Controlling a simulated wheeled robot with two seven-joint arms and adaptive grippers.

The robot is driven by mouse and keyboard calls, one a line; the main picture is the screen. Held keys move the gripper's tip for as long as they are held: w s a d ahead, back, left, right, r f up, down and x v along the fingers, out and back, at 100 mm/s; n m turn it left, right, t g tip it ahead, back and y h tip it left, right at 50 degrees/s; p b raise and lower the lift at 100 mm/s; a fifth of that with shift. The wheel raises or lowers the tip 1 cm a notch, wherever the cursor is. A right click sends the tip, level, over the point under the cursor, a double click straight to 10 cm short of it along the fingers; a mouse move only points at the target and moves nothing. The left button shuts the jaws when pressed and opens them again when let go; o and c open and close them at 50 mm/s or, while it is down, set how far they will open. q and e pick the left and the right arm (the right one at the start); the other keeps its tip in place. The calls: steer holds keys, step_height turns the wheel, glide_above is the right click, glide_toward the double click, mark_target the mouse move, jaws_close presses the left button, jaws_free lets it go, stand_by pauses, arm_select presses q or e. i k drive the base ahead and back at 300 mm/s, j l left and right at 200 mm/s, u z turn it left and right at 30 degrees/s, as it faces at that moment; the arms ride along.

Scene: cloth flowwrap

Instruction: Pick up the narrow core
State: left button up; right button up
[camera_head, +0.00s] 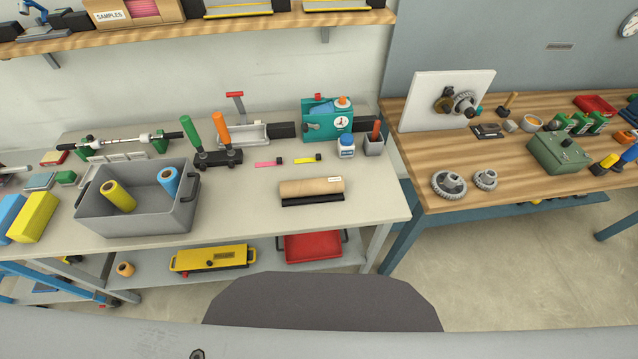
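A brown cardboard core (305,186) lies on its side on the grey bench, with a black bar (312,201) along its near side and a small white label at its right end. A yellow roll (118,195) and a blue roll (168,179) lean inside a grey bin (148,221) at the left. I cannot tell for sure which piece is called the narrow core; the brown tube is the only bare cardboard one I make out on the bench. Neither of my grippers is in view.
A black stand holds green and orange handles (221,132) right of the bin. A teal machine (327,121), a white-blue bottle (347,147) and a grey cup (374,145) stand behind the core. The bench right of the core is clear. A wooden table (520,185) stands at right.

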mark_target(326, 185)
steer(key=l+u, duration=0.3)
steer(key=l, duration=0.4)
steer(key=l+u, duration=0.25)
steer(key=l, duration=0.45)
